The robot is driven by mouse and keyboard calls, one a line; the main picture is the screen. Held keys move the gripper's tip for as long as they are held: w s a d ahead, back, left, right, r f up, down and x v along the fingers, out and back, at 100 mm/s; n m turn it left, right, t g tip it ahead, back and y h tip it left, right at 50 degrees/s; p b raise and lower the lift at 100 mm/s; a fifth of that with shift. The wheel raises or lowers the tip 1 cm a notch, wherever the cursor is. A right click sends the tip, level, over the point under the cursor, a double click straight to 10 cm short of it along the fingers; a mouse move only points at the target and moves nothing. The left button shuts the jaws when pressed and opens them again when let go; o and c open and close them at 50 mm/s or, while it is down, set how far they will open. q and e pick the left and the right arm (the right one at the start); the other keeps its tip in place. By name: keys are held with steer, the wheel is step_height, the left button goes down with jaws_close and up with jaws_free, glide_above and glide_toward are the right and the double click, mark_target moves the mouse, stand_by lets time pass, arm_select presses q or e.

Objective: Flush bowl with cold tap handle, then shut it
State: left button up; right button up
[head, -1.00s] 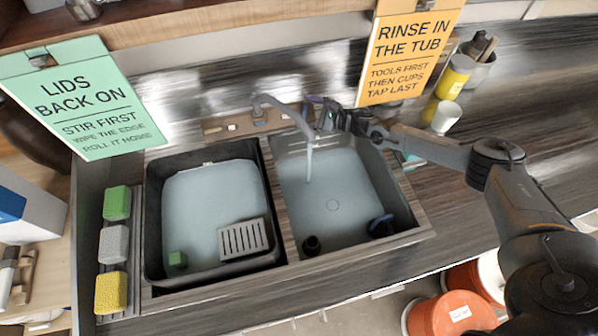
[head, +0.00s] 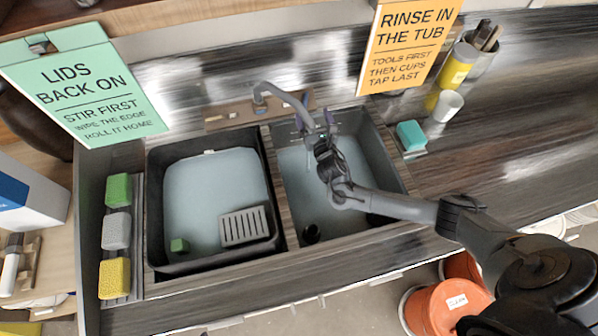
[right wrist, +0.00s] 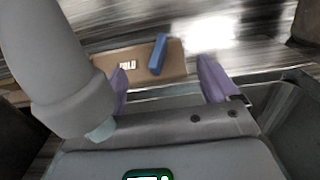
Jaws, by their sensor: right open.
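The blue cold tap handle (right wrist: 158,53) stands on the wooden tap board (right wrist: 182,70) in the right wrist view. My right gripper (right wrist: 164,82) is open and empty, its purple fingers on either side of the handle's line of view and apart from it. In the head view my right gripper (head: 316,122) is over the back of the right basin (head: 296,190), beside the grey spout (head: 284,97). The spout also looms at left in the right wrist view (right wrist: 62,55), with a pale bluish tip. A faint pale streak below the spout looks like water. My left gripper is out of view.
The left basin (head: 152,205) holds cloudy water, a grey grate (head: 244,226) and a green block (head: 179,245). Sponges (head: 116,230) line the left edge.

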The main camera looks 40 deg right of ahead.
steer(key=s+a+r+m+g+y+p, duration=0.2)
steer(key=s+a+m+g+p, duration=0.1)
steer(key=s+a+m+p, duration=0.3)
steer(key=s+a+r+m+g+y+p, duration=0.3)
steer(key=s+a+m+p, duration=0.3)
steer(key=s+a+m, duration=0.3)
steer(key=shift+s+a+r+m+g, duration=0.25)
steer(key=shift+a+g, duration=0.35)
steer(key=shift+a, duration=0.55)
steer(key=shift+f, duration=0.1)
